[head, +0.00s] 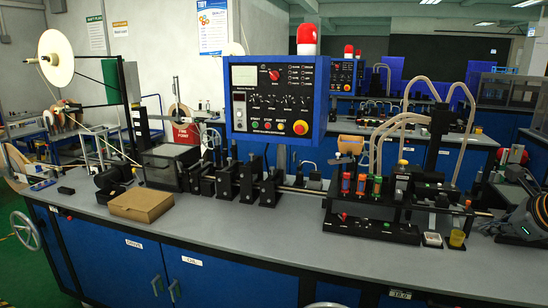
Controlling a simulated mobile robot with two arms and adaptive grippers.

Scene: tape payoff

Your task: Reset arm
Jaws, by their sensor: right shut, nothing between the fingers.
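My right arm comes in at the right edge of the head view, dark grey with a light band. My right gripper (488,228) is low over the right end of the grey bench top (262,240). Its fingers point left and look shut, with nothing seen between them. It is right of the small yellow cup (456,239) and apart from it. Whether the fingertips touch the bench I cannot tell. My left gripper is not in view.
A cardboard box (141,204) lies on the bench at left. A blue control panel (275,97) stands mid-bench. A black fixture with coloured vials (376,187) and hoses stands left of my right gripper. The front middle of the bench is clear.

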